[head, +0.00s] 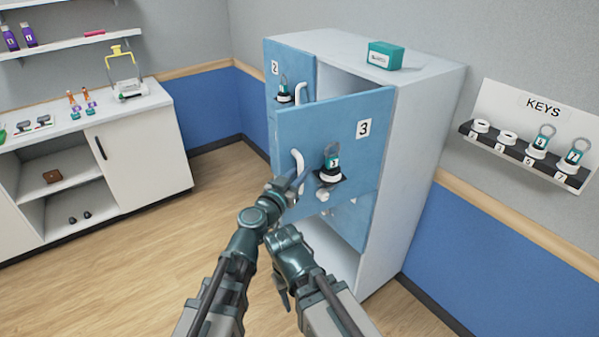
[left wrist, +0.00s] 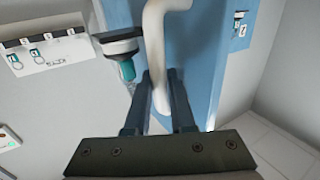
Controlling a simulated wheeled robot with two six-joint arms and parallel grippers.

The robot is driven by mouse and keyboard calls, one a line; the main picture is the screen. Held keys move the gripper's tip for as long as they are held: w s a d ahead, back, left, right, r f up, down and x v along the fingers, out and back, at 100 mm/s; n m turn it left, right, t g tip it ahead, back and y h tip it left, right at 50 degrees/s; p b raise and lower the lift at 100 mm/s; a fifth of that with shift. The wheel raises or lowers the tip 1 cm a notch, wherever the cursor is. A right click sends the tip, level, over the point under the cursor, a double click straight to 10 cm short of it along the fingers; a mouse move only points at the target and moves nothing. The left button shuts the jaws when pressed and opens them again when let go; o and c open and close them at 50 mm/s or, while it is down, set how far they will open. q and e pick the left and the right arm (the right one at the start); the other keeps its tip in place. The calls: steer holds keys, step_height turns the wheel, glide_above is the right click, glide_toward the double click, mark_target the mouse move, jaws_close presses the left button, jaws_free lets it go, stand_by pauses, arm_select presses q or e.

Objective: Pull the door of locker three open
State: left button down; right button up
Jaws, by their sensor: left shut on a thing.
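The blue door of locker three (head: 355,165) carries a "3" label and stands swung outward, with the pale inside of the cabinet showing above it. Its white handle (head: 298,165) is on the door's left side. A key with a teal tag (head: 332,160) sits in the lock beside the handle. My left gripper (head: 291,186) is shut on the lower part of the handle. In the left wrist view the handle (left wrist: 160,95) lies between the two fingers. My right gripper (head: 283,290) is low in front of the cabinet, partly hidden by its own arm; its jaws are unclear.
Locker two's door (head: 290,62) is behind, with its own handle and key. A teal box (head: 385,55) sits on the cabinet (head: 430,80). A key rack (head: 525,150) hangs on the right wall. A counter (head: 140,130) stands left; the floor between is clear.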

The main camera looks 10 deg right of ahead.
arm_select(q)
steer(key=shift+s+d, duration=0.2)
steer(key=shift+s, duration=0.05)
stand_by(0.3)
steer(key=c, duration=0.8)
jaws_free()
steer(key=shift+o, duration=0.2)
steer(key=shift+s+a, duration=0.1)
